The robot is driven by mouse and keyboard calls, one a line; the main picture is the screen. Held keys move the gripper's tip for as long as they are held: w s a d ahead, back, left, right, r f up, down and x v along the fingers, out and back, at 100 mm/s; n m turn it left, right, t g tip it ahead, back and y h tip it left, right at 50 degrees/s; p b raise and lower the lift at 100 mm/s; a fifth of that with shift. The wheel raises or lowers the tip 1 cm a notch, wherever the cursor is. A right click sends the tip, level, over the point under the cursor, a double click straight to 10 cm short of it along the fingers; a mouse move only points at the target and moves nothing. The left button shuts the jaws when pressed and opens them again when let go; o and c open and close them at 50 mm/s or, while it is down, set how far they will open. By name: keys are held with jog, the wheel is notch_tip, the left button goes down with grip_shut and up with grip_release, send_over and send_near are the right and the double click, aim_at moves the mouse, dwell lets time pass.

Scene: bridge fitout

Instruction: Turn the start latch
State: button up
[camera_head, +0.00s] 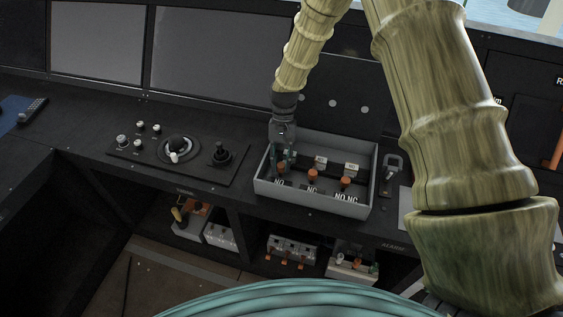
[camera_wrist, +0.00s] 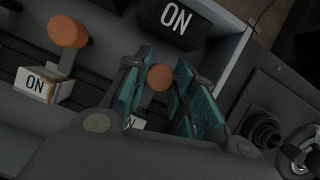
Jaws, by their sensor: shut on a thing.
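A grey open box (camera_head: 313,197) on the console holds a row of three levers with orange knobs and small white plates. My gripper (camera_head: 281,160) reaches down into the left end of the box and is shut on the leftmost orange-knobbed lever (camera_head: 281,169). In the wrist view that orange knob (camera_wrist: 160,77) shows between the teal finger pads, which partly hide the lever. The middle lever (camera_head: 313,173) and the right lever (camera_head: 346,182) stand free. No label reading "start" is legible, so I cannot tell which part is named the start latch.
A panel (camera_head: 190,168) with knobs, a round dial and a black joystick (camera_head: 220,153) lies left of the box. A padlock-like handle (camera_head: 392,167) stands to its right. The raised lid (camera_head: 345,95) is behind. Shelves below hold more switch units (camera_head: 290,249).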

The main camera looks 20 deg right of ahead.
jog(key=shift+n, duration=0.3)
jog(key=o, duration=1)
jog(key=v, duration=1.2)
jog(key=shift+a, duration=0.1)
